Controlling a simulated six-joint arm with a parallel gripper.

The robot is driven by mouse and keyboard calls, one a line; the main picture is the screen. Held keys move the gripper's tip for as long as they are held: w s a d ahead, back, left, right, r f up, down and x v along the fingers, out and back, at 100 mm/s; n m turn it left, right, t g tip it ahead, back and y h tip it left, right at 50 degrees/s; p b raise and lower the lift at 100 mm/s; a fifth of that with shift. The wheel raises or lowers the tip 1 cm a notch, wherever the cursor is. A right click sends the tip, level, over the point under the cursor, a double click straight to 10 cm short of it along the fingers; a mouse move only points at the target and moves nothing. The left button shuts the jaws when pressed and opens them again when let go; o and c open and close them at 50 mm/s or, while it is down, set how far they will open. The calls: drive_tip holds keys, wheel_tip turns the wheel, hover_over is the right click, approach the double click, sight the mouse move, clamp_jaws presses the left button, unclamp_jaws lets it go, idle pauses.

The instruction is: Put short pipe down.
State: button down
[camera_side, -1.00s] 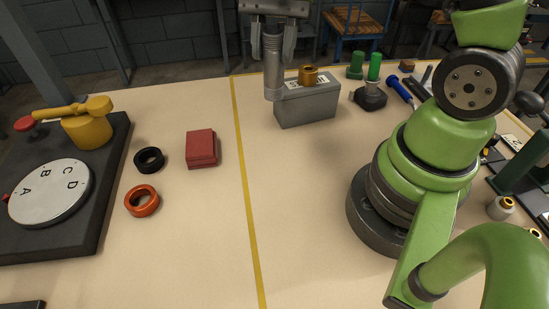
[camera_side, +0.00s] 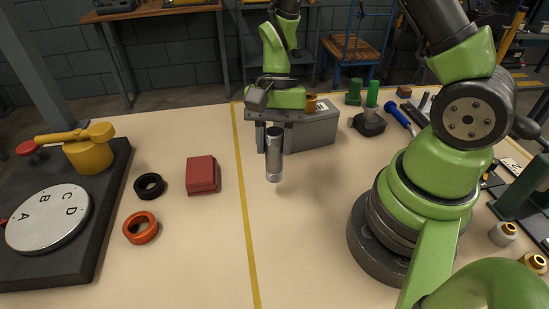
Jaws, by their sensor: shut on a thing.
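The short pipe (camera_side: 274,155) is a grey metal cylinder. It hangs upright below my gripper (camera_side: 267,134) in the side view, just right of the yellow line. My gripper is shut on the upper part of the pipe. The pipe's lower end appears close to the table top, but I cannot tell whether it touches. The pipe is in front of the grey block's left end.
A grey block (camera_side: 313,133) with a brass fitting (camera_side: 311,102) stands behind the pipe. A red box (camera_side: 202,174), black ring (camera_side: 149,186) and orange ring (camera_side: 141,228) lie left of the yellow line (camera_side: 246,225). The table in front of the pipe is clear.

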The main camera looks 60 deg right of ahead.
drive_tip(key=shift+f, duration=1.9)
drive_tip(key=shift+f, duration=0.15)
drive_tip(key=c, duration=0.8)
unclamp_jaws()
drive_tip(key=shift+o, duration=0.2)
drive_tip(key=v, duration=1.2)
wheel_tip(320, 180, up, 9)
drive_tip(key=n+t+h, duration=0.2)
drive_tip(key=n+t, duration=0.2)
hover_over(274, 177)
drive_tip(key=s+d, duration=0.1)
drive_tip(key=d, duration=0.2)
drive_tip(key=s+a+r+n+t, duration=0.1)
drive_tip(key=s+r+n+t, duration=0.3)
drive_tip(key=s, duration=0.4)
drive_tip(key=shift+a+r+t, duration=0.35)
drive_tip(key=shift+t, duration=0.35)
